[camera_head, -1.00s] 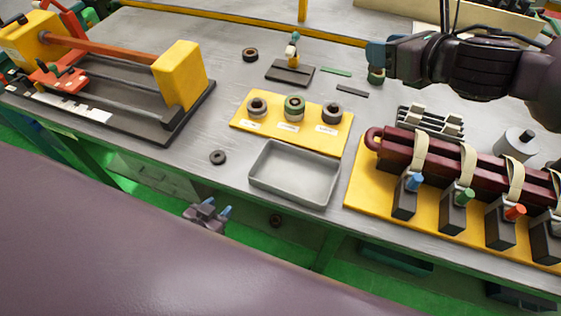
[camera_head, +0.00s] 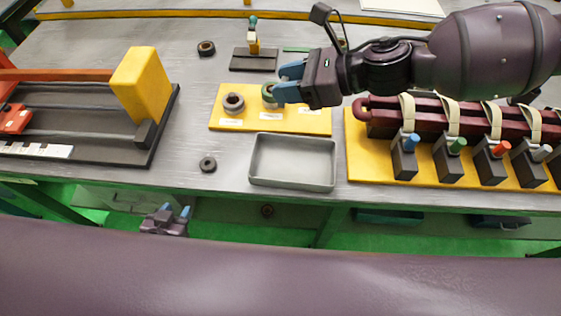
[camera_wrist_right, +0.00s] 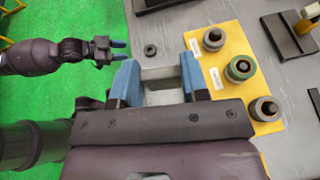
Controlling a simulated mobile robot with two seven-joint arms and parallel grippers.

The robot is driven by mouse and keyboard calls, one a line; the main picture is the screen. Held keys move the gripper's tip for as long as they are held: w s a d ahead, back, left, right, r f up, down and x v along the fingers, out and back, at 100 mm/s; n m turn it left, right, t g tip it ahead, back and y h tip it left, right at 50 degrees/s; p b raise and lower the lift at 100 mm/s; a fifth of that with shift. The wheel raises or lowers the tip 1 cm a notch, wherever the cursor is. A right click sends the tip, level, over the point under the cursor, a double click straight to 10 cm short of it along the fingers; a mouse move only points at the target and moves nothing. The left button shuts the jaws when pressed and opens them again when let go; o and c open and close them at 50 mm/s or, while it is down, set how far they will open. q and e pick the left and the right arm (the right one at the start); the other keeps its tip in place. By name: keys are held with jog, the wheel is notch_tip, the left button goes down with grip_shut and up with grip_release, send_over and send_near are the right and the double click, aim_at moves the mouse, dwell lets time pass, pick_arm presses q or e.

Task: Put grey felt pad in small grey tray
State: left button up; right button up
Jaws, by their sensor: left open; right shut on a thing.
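The small grey tray (camera_head: 292,184) sits empty near the table's front edge in the head view. Its rim also shows beyond my right fingers in the wrist view. My right gripper (camera_head: 284,84) is above the yellow plate, up and behind the tray. In the right wrist view my right gripper (camera_wrist_right: 161,80) has its blue fingers apart, shut on a flat grey piece (camera_wrist_right: 165,97), which I take as the grey felt pad. Its outline is hard to separate from the tray behind. My left gripper (camera_head: 170,216) is open and empty, low in front of the table.
The yellow plate (camera_head: 222,123) carries ring-shaped parts; my right gripper covers one in the head view. A small dark ring (camera_head: 208,164) lies left of the tray. A yellow board (camera_head: 362,170) with clamps stands right. A black-framed fixture (camera_head: 163,125) stands left.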

jog(key=shift+s+a+n+g, duration=0.3)
jog(key=shift+s+n+g, duration=0.1)
jog(key=shift+s, duration=0.45)
jog(key=b, duration=0.1)
send_over(284, 164)
notch_tip(284, 164, down, 16)
jog(key=shift+r, duration=0.2)
jog(key=shift+f+b, duration=0.35)
jog(key=shift+f, duration=1.75)
jog(key=shift+f, duration=0.2)
jog(key=o, duration=0.9)
jog(key=shift+c, duration=0.2)
jog(key=shift+r, duration=0.15)
